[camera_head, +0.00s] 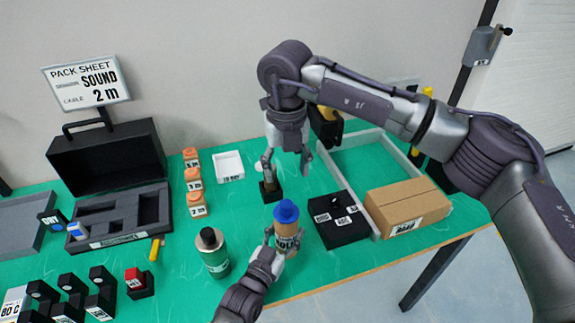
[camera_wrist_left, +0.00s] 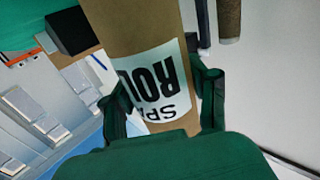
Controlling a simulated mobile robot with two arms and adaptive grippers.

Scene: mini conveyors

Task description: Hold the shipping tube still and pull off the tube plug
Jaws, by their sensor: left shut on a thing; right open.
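The shipping tube (camera_head: 288,232) is a brown cardboard cylinder with a white label, standing near the front edge of the green table. The blue tube plug (camera_head: 286,211) sits in its top end. My left gripper (camera_head: 281,246) is shut around the tube's body. In the left wrist view the fingers lie on both sides of the brown tube (camera_wrist_left: 130,28) at its label; the plug is out of that view. My right gripper (camera_head: 287,168) is open and empty, pointing down, behind and above the plug and apart from it.
A green bottle-like cylinder with a black top (camera_head: 214,255) stands just left of the tube. A black box (camera_head: 339,228) and a cardboard carton (camera_head: 407,205) are to the right. A small dark block (camera_head: 270,191) stands behind the tube, close to my right gripper.

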